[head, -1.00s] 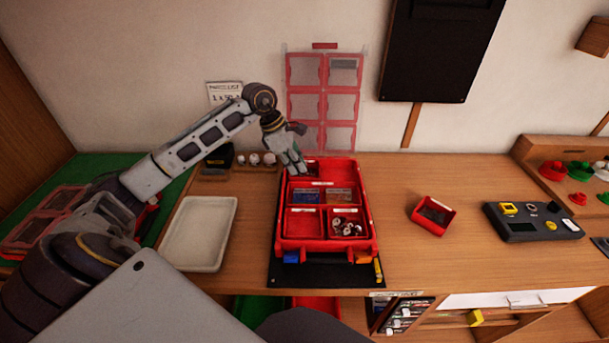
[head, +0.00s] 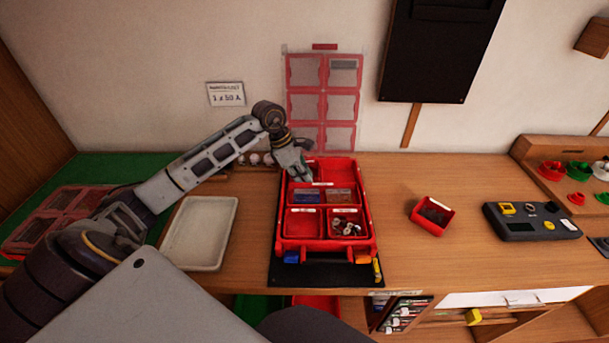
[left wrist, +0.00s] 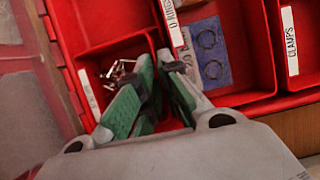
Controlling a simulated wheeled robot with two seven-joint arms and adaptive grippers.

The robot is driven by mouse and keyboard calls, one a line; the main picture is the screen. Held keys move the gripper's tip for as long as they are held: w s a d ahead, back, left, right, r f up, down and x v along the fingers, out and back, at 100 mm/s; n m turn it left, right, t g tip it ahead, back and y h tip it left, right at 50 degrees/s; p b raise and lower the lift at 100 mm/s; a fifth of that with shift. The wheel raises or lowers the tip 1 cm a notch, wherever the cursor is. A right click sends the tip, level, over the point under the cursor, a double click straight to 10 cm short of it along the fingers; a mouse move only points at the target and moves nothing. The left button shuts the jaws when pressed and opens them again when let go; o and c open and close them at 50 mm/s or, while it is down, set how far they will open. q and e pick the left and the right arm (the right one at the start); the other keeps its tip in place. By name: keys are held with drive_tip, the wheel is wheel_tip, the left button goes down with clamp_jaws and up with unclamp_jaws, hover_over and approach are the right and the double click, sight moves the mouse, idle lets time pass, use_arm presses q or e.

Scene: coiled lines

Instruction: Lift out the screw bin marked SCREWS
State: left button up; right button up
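The red case (head: 369,214) stands on the bench in the head view, divided into several red bins. In the left wrist view, one bin (left wrist: 96,68) holds small metal screws; its white label (left wrist: 88,95) is partly hidden by my finger and not fully readable. Beside it is a bin labelled O-RINGS (left wrist: 172,22) and one labelled CLAMPS (left wrist: 290,40). My left gripper (head: 304,178) is over the back left of the case. In the wrist view its green-padded fingers (left wrist: 156,62) are apart, tips at the screw bin's right edge. I cannot tell whether they touch the wall.
A white tray (head: 236,203) lies left of the case. A loose red bin (head: 447,227) and a dark device (head: 533,234) sit to the right. A clear red-framed lid (head: 325,88) stands behind the case. Bare bench lies between the case and the loose bin.

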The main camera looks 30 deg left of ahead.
use_arm(q)
clamp_jaws()
drive_tip(key=shift+r, duration=0.15)
drive_tip(key=shift+r, duration=0.45)
wheel_tip(320, 180, up, 9)
idle(0.5)
